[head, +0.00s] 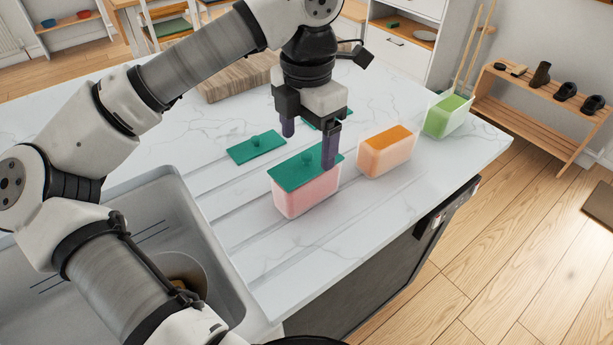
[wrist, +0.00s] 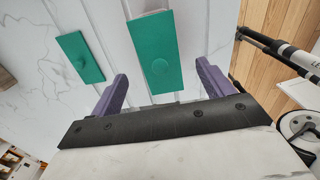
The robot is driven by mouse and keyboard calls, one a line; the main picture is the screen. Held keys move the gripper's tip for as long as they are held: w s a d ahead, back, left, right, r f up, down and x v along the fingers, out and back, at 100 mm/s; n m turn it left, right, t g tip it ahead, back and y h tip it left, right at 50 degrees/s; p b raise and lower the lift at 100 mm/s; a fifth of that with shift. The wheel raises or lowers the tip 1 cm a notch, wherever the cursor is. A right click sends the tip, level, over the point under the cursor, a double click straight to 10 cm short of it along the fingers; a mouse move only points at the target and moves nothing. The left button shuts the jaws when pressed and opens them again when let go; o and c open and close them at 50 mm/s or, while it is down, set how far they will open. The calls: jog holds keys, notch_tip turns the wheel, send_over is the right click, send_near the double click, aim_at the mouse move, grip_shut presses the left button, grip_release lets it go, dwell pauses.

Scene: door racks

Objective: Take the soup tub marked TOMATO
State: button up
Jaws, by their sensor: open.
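A pinkish, translucent tub (head: 303,197) stands on the white marble counter with a green lid (head: 296,172) on it. An orange-filled tub (head: 386,155) and a green-filled tub (head: 446,117) stand uncovered to its right. No TOMATO marking can be read on any tub. My gripper (head: 309,146) is open and empty, pointing down by the pink tub's lid; one finger overlaps the lid's right end in the head view. In the wrist view, a green lid with a round knob (wrist: 156,52) lies between my spread fingers (wrist: 162,72). Whether they touch it, I cannot tell.
A loose green lid (head: 256,147) lies on the counter left of the pink tub, and another (head: 318,121) is partly hidden behind my gripper. A wooden board (head: 237,82) lies behind. The sink (head: 165,235) is at left; the counter edge is at right.

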aim_at(307, 172)
notch_tip(307, 172, down, 8)
jog(key=shift+f+p, duration=0.1)
jog(key=shift+p, duration=0.9)
jog(key=c, duration=1)
jog(key=shift+r, duration=0.2)
